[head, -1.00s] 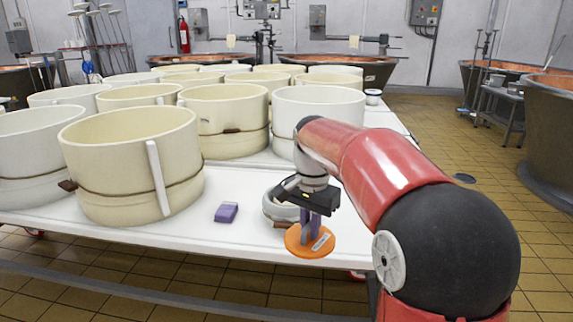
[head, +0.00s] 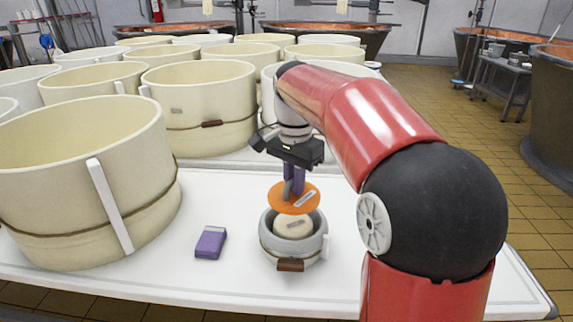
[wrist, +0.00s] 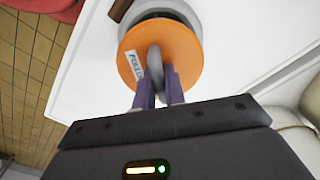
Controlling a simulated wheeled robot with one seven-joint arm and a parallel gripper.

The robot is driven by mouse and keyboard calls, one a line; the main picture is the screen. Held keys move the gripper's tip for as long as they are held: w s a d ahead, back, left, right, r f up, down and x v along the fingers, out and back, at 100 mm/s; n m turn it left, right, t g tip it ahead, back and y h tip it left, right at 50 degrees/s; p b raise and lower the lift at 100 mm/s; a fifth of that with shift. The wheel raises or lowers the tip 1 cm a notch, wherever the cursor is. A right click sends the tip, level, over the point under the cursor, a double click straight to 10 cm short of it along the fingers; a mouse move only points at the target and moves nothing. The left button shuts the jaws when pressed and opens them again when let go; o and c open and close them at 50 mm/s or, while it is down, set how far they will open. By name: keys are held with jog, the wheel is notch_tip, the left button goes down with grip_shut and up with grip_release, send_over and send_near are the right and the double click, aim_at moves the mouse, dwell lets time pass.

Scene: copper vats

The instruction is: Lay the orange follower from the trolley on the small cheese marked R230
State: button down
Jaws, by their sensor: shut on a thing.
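My gripper (head: 294,181) is shut on the orange follower (head: 283,200), a flat disc with a grey handle and a white label. In the head view the disc hangs above and a little behind a small pale cheese (head: 293,225), which sits inside a small grey hoop (head: 266,237) with a brown block at its front. The disc overlaps the back of the hoop in the picture. The wrist view shows the disc (wrist: 184,62) between my fingers, covering the cheese and most of the hoop (wrist: 160,8). I cannot read a mark on the cheese.
A purple box (head: 210,242) lies on the white table (head: 180,275) left of the hoop. A large cream hoop (head: 80,190) stands further left, with several more behind. The table is clear to the hoop's right.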

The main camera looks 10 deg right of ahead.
aim_at(294, 198)
jog(key=shift+w+f, duration=0.1)
jog(key=shift+w, duration=0.05)
notch_tip(294, 198, down, 5)
jog(key=b, duration=0.5)
jog(key=shift+r+p, duration=0.3)
jog(key=shift+p, duration=0.1)
jog(key=shift+f, duration=0.1)
jog(key=shift+f+b, duration=0.4)
jog(key=shift+f, duration=0.35)
dwell(0.6)
jog(key=c, duration=1.4)
grip_release()
